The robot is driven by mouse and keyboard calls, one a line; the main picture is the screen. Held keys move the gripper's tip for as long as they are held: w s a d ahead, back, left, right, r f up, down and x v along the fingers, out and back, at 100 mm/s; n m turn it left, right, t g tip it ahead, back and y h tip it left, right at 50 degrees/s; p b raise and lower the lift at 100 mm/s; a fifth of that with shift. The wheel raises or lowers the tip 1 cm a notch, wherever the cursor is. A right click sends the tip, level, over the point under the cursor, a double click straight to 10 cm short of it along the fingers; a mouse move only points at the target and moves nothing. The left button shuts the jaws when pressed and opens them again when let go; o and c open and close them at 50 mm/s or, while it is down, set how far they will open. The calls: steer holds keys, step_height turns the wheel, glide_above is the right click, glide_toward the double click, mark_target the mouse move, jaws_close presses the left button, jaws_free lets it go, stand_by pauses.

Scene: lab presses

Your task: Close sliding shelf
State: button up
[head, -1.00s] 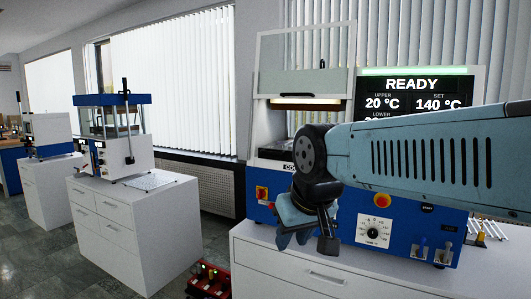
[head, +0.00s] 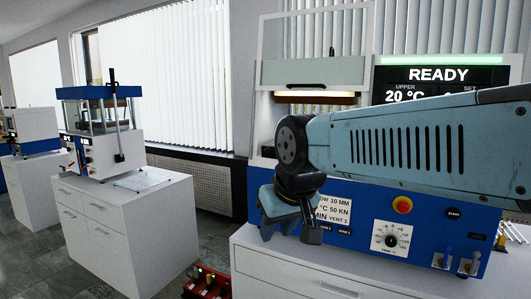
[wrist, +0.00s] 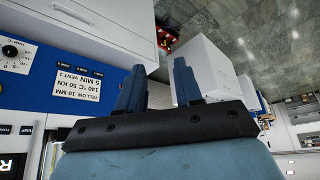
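The press (head: 440,215) with a blue front and a raised clear guard (head: 312,72) stands at the right on a white cabinet. Its lit chamber is partly hidden by my arm. I cannot make out the sliding shelf clearly; my arm covers the area below the chamber. My gripper (head: 290,232) hangs in front of the press's blue panel, left of the red button, pointing down. In the wrist view my gripper (wrist: 159,68) shows two blue fingers apart with nothing between them. The press's label (wrist: 78,92) lies left of the fingers there.
The press's white cabinet (head: 300,277) is below my gripper. A second press (head: 95,140) stands on another white cabinet (head: 125,225) to the left, beyond a floor gap. A red box (head: 208,283) sits on the floor. The display (head: 435,82) reads READY.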

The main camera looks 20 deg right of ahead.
steer(key=n+t+h, duration=0.4)
steer(key=n+h, duration=0.4)
steer(key=h, duration=0.4)
glide_toward(277, 152)
steer(key=x, duration=1)
steer(key=shift+w+d, duration=0.25)
steer(key=shift+w, duration=0.05)
steer(key=shift+c, duration=0.4)
jaws_close()
steer(key=shift+f, duration=0.1)
